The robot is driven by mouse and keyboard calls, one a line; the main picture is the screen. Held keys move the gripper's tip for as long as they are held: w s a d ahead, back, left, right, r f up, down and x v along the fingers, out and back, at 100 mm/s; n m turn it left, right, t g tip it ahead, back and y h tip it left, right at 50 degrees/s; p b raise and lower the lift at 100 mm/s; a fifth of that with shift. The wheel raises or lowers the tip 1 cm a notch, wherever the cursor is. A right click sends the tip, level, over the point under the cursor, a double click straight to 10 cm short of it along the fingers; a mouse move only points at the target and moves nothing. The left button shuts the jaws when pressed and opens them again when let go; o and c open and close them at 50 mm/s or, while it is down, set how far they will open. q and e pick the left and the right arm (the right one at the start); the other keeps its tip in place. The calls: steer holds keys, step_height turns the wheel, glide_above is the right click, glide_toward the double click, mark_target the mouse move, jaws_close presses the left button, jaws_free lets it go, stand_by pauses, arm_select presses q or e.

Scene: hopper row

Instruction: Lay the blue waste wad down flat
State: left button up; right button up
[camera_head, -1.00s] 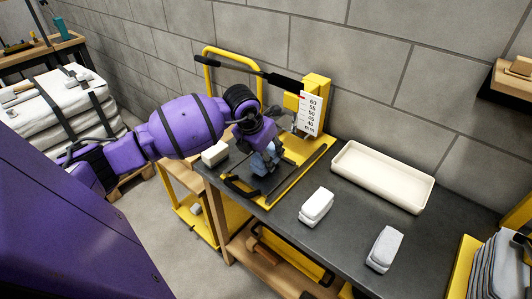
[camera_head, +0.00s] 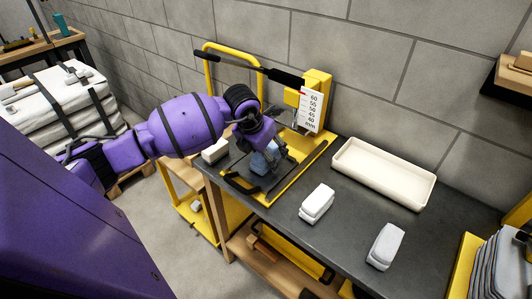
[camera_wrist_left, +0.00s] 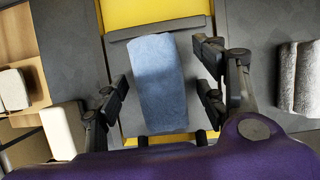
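The blue waste wad (camera_head: 260,162) lies on the dark plate of the yellow press on the bench. In the left wrist view the blue wad (camera_wrist_left: 160,85) is a long block lying lengthwise between my fingers. My left gripper (camera_wrist_left: 162,92) is open around it, with a clear gap at the right finger and little or no gap at the left. In the head view my left gripper (camera_head: 266,158) is over the plate and partly hides the wad. My right gripper is not in view.
A cream tray (camera_head: 345,178) stands at the back of the bench. Two white wads (camera_head: 317,202) (camera_head: 385,246) lie in front of it, and another pale block (camera_head: 215,151) is left of the press. The press's black lever (camera_head: 230,61) and gauge (camera_head: 310,110) rise behind my gripper.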

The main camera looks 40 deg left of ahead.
arm_select(q)
steer(key=v, duration=1.2)
steer(key=shift+s+a, duration=0.1)
stand_by(0.4)
